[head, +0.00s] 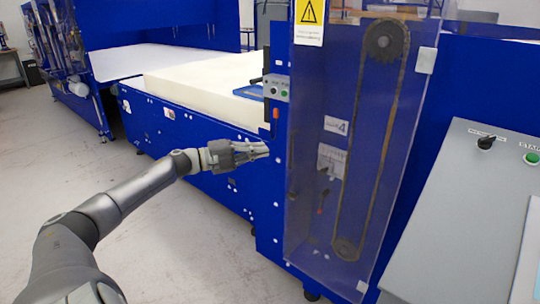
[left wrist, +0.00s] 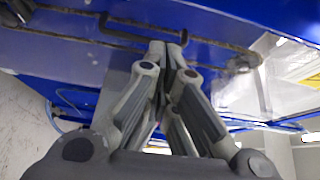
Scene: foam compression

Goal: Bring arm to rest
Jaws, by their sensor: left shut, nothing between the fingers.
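My left arm reaches in from the bottom left of the head view. Its gripper (head: 262,148) is shut and empty, in front of the blue side of the foam machine (head: 215,150). In the left wrist view the gripper (left wrist: 166,50) has its fingertips together with nothing between them. The blue machine surface (left wrist: 90,55) lies beyond the fingertips; I cannot tell whether they touch it. A small grey button box (head: 276,88) sits on the machine's blue post, above the gripper. My right gripper is not in either view.
A white foam block (head: 190,85) lies on the machine bed. A clear guard (head: 360,130) covers a chain drive to the right of the gripper. A grey control panel (head: 470,200) with a black knob and a green button stands at the right. Bare floor (head: 190,240) is free around my arm.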

